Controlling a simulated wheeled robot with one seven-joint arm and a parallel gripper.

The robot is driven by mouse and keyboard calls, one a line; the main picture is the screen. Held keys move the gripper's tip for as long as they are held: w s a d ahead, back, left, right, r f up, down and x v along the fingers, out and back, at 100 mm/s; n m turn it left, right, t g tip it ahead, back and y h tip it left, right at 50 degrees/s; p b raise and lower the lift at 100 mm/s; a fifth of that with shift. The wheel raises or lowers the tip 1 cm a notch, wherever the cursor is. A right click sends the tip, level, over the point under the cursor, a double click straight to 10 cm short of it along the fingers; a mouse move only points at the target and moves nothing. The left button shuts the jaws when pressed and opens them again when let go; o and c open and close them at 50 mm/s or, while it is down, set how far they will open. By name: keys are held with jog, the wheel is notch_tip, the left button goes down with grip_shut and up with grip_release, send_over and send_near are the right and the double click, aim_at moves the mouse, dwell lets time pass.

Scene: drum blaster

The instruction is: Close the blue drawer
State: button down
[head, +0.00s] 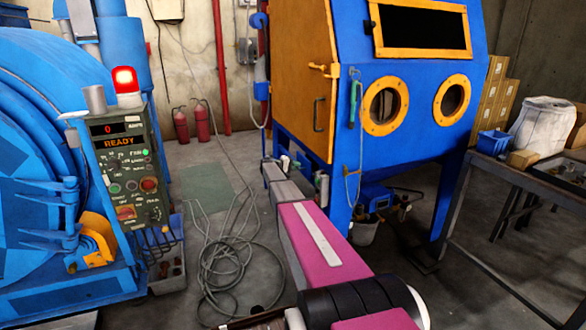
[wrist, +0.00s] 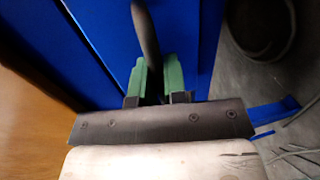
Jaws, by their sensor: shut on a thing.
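My gripper (wrist: 156,78) shows in the wrist view with two green fingers on either side of a dark upright bar (wrist: 146,30), and it is shut on this bar. Blue panels (wrist: 100,65) lie behind and beside the fingers. I cannot tell for certain which blue panel is the drawer, or whether the bar is its handle. In the head view my magenta arm reaches forward to the lower left of the blue cabinet (head: 415,130). The fingers are too small there to make out, and no drawer front is clear.
The cabinet's orange side door (head: 302,75) is beside my arm's far end. A hose coil (head: 230,255) lies on the floor left of my arm. A blue drum machine with a control panel (head: 128,170) stands at left. A workbench (head: 520,180) stands at right.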

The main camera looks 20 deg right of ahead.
jog(key=shift+r+x, duration=0.2)
jog(key=shift+x, duration=0.9)
jog(key=c, duration=1.2)
grip_release()
jog(key=shift+d, duration=0.1)
jog(key=v, duration=1)
jog(key=shift+a+r, duration=0.1)
jog(key=shift+a, duration=0.3)
